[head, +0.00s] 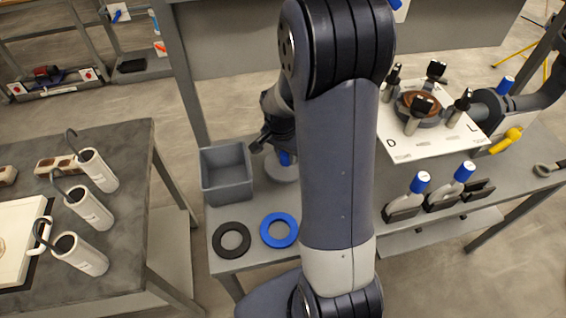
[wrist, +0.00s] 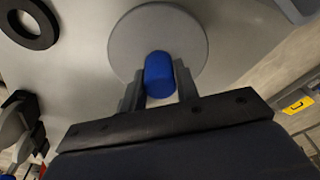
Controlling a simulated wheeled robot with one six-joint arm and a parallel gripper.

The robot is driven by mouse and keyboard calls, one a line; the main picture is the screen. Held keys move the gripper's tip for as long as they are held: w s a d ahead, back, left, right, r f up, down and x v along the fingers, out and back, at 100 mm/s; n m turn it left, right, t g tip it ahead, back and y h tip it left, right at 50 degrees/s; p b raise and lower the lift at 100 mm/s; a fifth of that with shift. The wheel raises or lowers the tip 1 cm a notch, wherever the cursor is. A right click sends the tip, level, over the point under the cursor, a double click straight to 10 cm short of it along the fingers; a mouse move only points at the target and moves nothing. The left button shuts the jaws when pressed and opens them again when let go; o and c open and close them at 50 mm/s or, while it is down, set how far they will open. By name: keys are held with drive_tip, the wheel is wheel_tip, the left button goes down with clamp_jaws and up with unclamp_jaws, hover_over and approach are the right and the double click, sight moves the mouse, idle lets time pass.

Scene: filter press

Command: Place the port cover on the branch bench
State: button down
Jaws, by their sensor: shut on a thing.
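The port cover (head: 281,173) is a grey round disc with a blue knob. It also shows in the wrist view (wrist: 128,45), face on, over a grey surface. My gripper (wrist: 158,76) has its two fingers on either side of the blue knob and is shut on it. In the head view my gripper (head: 284,155) is partly hidden by my own arm. The disc is over the left part of the grey branch bench (head: 255,202), right beside a grey bin. I cannot tell whether it touches the bench top.
The grey open bin (head: 227,175) stands left of the cover. A black ring (head: 231,252) and a blue ring (head: 266,230) lie in front. A white plate (head: 405,148) with a clamped fitting and blue-capped bottles (head: 408,198) are to the right. A dark table (head: 125,155) stands left.

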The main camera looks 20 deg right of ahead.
sight(286, 163)
drive_tip(key=shift+f, duration=1.8)
drive_tip(key=shift+f, duration=0.15)
drive_tip(key=c, duration=1.1)
unclamp_jaws()
drive_tip(key=shift+r, duration=0.6)
drive_tip(key=r, duration=0.3)
drive_tip(key=a+r, duration=0.1)
drive_tip(key=r, duration=0.3)
drive_tip(key=s+r, duration=0.1)
drive_tip(key=r, duration=0.3)
drive_tip(key=shift+a, duration=0.25)
